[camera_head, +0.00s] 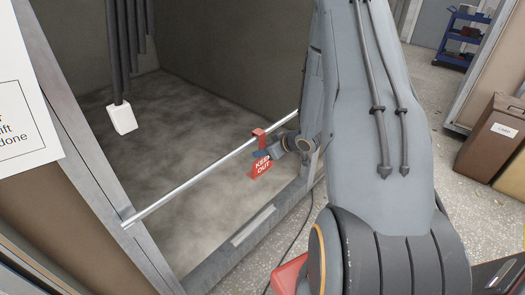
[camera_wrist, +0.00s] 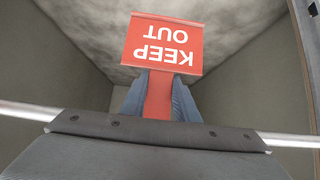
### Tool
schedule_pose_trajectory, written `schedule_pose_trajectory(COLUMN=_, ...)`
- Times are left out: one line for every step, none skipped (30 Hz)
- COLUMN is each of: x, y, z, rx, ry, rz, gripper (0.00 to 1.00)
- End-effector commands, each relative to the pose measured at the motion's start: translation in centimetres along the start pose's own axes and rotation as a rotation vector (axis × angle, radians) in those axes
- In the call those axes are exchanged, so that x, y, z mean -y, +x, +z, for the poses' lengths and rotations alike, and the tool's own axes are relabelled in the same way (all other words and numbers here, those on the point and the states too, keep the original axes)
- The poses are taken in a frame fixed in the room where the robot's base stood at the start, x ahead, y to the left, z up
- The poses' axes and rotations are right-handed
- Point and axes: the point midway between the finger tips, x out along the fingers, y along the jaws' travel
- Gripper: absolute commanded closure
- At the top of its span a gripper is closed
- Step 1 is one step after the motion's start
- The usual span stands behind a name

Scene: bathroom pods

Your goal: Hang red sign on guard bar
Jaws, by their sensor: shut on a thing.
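The red sign (camera_head: 260,164) reads KEEP OUT in white and is at the guard bar in the head view. The sign also fills the upper middle of the wrist view (camera_wrist: 163,43). My gripper (camera_head: 262,153) is shut on the sign's red strap, with a blue-grey finger on each side of it in the wrist view. The guard bar (camera_head: 190,186) is a silver rail across the pod opening. The sign's top part appears to be at the bar, but whether it rests on it is hard to tell.
The pod's frame (camera_head: 90,180) stands at the left and its sill (camera_head: 255,226) runs below the bar. A white block (camera_head: 122,118) hangs under dark tubes inside the pod. A brown bin (camera_head: 490,138) and a blue cart (camera_head: 463,35) stand at the right.

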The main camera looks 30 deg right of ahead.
Motion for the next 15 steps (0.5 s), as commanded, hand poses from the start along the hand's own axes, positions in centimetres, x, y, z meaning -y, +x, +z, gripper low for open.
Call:
schedule_pose_trajectory(x=-0.01, y=-0.01, z=-0.02, rx=0.000, ry=0.000, rz=0.000, gripper=0.99)
schedule_pose_trajectory(x=-0.01, y=-0.01, z=-0.02, rx=0.000, ry=0.000, rz=0.000, gripper=0.99)
schedule_pose_trajectory(x=-0.01, y=-0.01, z=-0.02, rx=0.000, ry=0.000, rz=0.000, gripper=0.99)
schedule_pose_trajectory(x=-0.01, y=-0.01, z=-0.02, rx=0.000, ry=0.000, rz=0.000, gripper=0.99)
schedule_pose_trajectory(x=-0.01, y=-0.01, z=-0.02, rx=0.000, ry=0.000, rz=0.000, gripper=0.71)
schedule_pose_trajectory(x=-0.01, y=-0.01, z=-0.02, rx=0.000, ry=0.000, rz=0.000, gripper=0.64)
schedule_pose_trajectory(x=-0.01, y=-0.01, z=-0.02, rx=0.000, ry=0.000, rz=0.000, gripper=0.59)
schedule_pose_trajectory(x=-0.01, y=-0.01, z=-0.02, rx=0.000, ry=0.000, rz=0.000, gripper=0.54)
schedule_pose_trajectory(x=0.00, y=-0.01, z=-0.02, rx=0.000, ry=0.000, rz=0.000, gripper=0.50)
schedule_pose_trajectory(x=0.00, y=-0.01, z=-0.02, rx=0.000, ry=0.000, rz=0.000, gripper=0.50)
schedule_pose_trajectory(x=0.00, y=-0.01, z=-0.02, rx=0.000, ry=0.000, rz=0.000, gripper=0.50)
schedule_pose_trajectory(x=0.00, y=-0.01, z=-0.01, rx=0.000, ry=0.000, rz=0.000, gripper=0.50)
schedule_pose_trajectory(x=0.00, y=-0.01, z=-0.01, rx=0.000, ry=0.000, rz=0.000, gripper=0.50)
schedule_pose_trajectory(x=0.00, y=-0.01, z=-0.01, rx=0.000, ry=0.000, rz=0.000, gripper=0.50)
schedule_pose_trajectory(x=0.01, y=-0.01, z=0.01, rx=0.000, ry=0.000, rz=0.000, gripper=0.50)
